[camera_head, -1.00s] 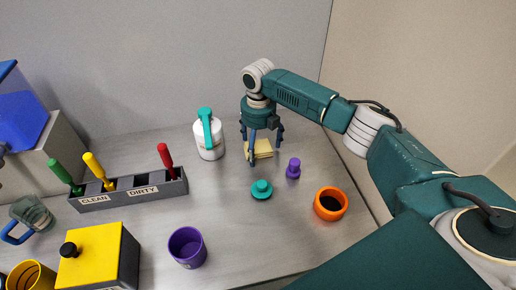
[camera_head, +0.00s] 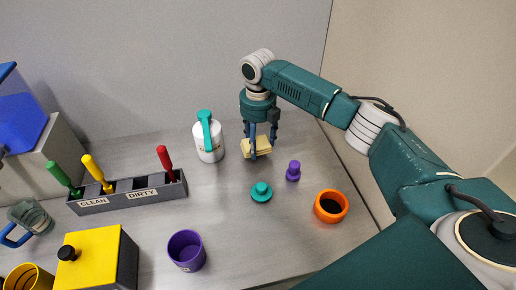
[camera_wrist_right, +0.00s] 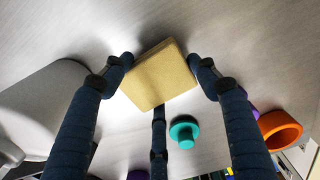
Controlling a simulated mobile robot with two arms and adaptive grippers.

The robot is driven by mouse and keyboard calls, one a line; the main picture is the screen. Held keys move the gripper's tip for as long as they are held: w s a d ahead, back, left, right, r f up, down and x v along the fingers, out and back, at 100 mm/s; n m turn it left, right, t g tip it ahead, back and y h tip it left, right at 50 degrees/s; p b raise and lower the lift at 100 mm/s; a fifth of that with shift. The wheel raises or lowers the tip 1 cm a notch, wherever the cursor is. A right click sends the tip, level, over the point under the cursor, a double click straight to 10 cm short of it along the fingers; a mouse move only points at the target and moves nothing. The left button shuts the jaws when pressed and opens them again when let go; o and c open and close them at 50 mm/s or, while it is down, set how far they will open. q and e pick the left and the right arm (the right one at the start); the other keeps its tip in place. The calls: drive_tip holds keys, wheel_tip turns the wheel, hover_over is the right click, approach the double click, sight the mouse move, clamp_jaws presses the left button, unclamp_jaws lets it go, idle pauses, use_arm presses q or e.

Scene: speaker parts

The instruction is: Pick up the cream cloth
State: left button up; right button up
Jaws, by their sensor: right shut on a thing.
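The cream cloth (camera_head: 256,147) is a folded, block-shaped piece near the back of the table in the head view. It also shows in the right wrist view (camera_wrist_right: 160,77), between the fingers. My right gripper (camera_head: 259,150) comes down from above and is shut on the cloth, with its fingers at the cloth's sides. In the wrist view two fingers (camera_wrist_right: 160,65) press at its left and right edges, and a third finger lies below it. Whether the cloth touches the table is hard to tell. My left gripper does not show.
A white bottle with a teal handle (camera_head: 209,140) stands close left of the gripper. A teal knobbed piece (camera_head: 261,192), a purple piece (camera_head: 293,171) and an orange cup (camera_head: 331,206) stand in front. A grey CLEAN/DIRTY holder (camera_head: 130,194) and purple cup (camera_head: 186,251) are left.

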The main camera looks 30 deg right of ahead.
sight(258, 143)
wheel_tip(258, 143, up, 17)
drive_tip(key=b, duration=0.1)
drive_tip(key=shift+b, duration=0.3)
drive_tip(key=shift+f, duration=0.1)
drive_tip(key=shift+o, duration=0.8)
drive_tip(key=shift+c, duration=0.3)
